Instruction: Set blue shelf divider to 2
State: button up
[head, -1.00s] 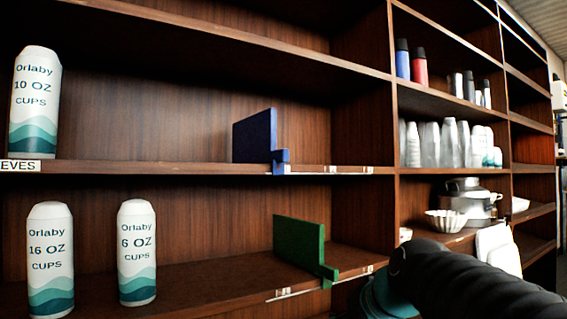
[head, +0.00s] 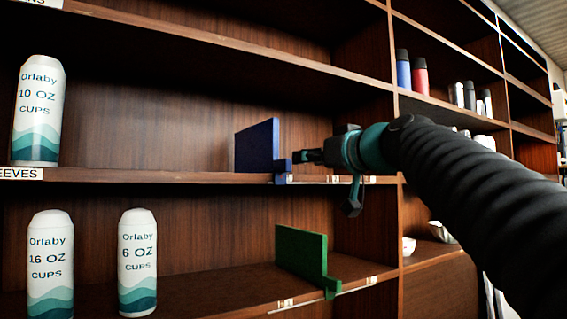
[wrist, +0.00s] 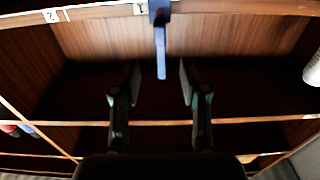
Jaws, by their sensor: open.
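The blue shelf divider (head: 257,147) stands upright on the middle shelf, its tab (head: 283,166) overhanging the front edge. Small white labels (head: 334,179) line that edge to its right, too small to read in the head view. My gripper (head: 329,182) is open and empty, just right of the tab and in front of the shelf. In the wrist view, the blue divider (wrist: 160,42) shows beyond and between the spread fingers (wrist: 158,80), apart from both. One label there (wrist: 50,16), at upper left, seems to read 2.
A green divider (head: 301,256) stands on the shelf below, with its own label strip. White cup packs (head: 37,112) stand at the left on both shelves. The middle shelf right of the blue divider is clear up to an upright wall.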

aim_at(280, 163)
jog(key=p+x, duration=0.3)
jog(key=x, duration=0.9)
jog(key=shift+w+a, duration=0.2)
jog(key=shift+w, duration=0.05)
grip_shut()
